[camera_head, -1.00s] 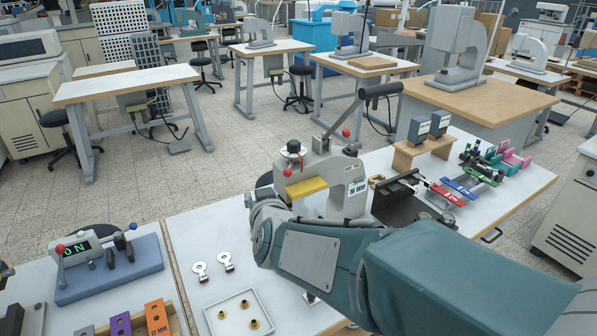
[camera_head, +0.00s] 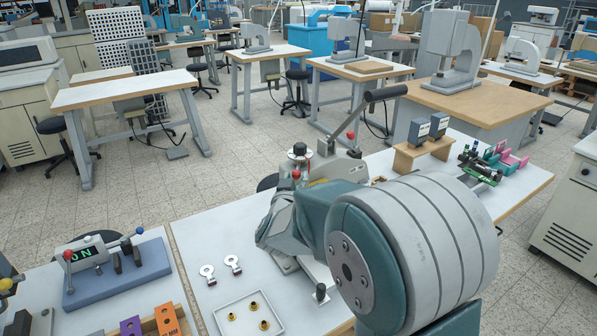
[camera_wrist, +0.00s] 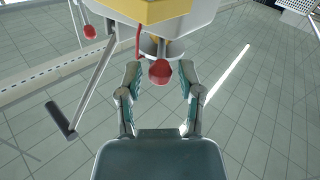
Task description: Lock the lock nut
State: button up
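The grey hand press (camera_head: 330,168) stands on the white table, partly hidden behind my arm in the head view. It has a long lever with a black grip (camera_head: 385,93) and red ball knobs, one at its front left (camera_head: 296,174). In the wrist view a red ball knob (camera_wrist: 160,72) hangs below the yellow plate (camera_wrist: 165,10), between my fingertips. My gripper (camera_wrist: 160,78) is open, a finger on each side of this knob; contact cannot be told. Whether this knob belongs to the lock nut cannot be told. My fingers are hidden in the head view.
A second red knob (camera_wrist: 90,31) and a black-ended lever (camera_wrist: 60,118) are left of my gripper in the wrist view. A white tray (camera_head: 225,326) with brass rings and two small metal tags (camera_head: 207,271) lie on the table. A blue-based fixture (camera_head: 120,272) stands at left.

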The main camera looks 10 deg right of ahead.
aim_at(297, 169)
jog(key=w, duration=0.2)
jog(key=shift+w, duration=0.4)
jog(key=shift+w+d, duration=0.1)
jog(key=shift+d, duration=0.45)
grip_shut()
jog(key=shift+a, duration=0.15)
jog(key=shift+h, duration=0.3)
